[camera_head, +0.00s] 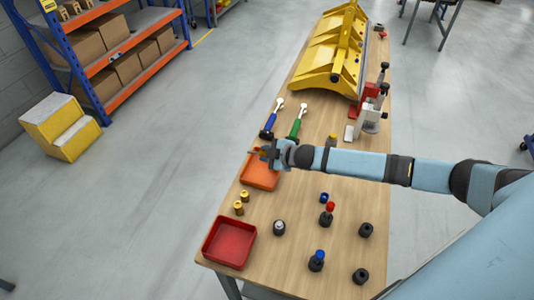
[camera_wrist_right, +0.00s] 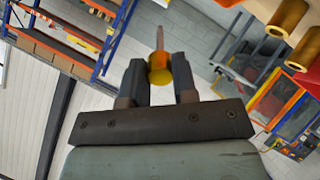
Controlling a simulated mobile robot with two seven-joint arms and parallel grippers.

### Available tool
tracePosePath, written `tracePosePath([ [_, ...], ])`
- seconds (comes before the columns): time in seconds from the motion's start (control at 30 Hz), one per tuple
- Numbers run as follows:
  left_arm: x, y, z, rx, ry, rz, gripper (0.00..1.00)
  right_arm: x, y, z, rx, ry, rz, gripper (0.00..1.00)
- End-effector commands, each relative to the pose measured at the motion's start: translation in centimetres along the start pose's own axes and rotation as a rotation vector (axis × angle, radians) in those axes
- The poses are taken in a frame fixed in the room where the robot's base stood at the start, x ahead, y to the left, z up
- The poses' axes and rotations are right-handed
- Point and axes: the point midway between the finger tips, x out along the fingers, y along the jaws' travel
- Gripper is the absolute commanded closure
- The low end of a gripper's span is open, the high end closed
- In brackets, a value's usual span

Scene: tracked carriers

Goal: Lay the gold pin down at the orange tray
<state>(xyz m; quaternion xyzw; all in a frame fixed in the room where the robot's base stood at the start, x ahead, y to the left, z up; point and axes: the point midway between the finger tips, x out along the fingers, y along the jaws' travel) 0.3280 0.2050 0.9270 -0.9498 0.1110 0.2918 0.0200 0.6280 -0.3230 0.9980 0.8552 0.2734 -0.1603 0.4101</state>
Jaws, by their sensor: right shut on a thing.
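My right gripper (camera_head: 264,153) is over the far edge of the orange tray (camera_head: 258,179) in the head view. It is shut on the gold pin (camera_wrist_right: 159,72), which sits between the two fingers in the right wrist view. A thinner stem sticks out beyond the pin's gold end. In the head view the gripper and wrist mostly hide the pin, and cover part of the tray's far side. The visible part of the tray looks empty. I cannot tell the exact height above it. My left gripper is not in view.
Two other gold pins (camera_head: 241,202) stand between the orange tray and a red tray (camera_head: 230,242). Several dark holders (camera_head: 316,261) stand at the near right. Two hammers (camera_head: 297,121), a red-and-grey press (camera_head: 371,110) and a yellow bucket part (camera_head: 330,55) lie farther back.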

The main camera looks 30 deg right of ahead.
Motion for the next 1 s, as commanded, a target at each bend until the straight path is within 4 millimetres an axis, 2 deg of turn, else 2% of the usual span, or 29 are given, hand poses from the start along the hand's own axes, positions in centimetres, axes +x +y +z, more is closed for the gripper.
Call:
tracePosePath([
  [0.37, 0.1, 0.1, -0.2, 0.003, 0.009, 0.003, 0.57, 0.0, -0.4, 0.4, 0.005, -0.001, 0.001, 0.96],
  [1.0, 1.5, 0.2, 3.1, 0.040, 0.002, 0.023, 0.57, 3.0, -4.1, 4.0, 0.005, 0.000, 0.001, 0.96],
])
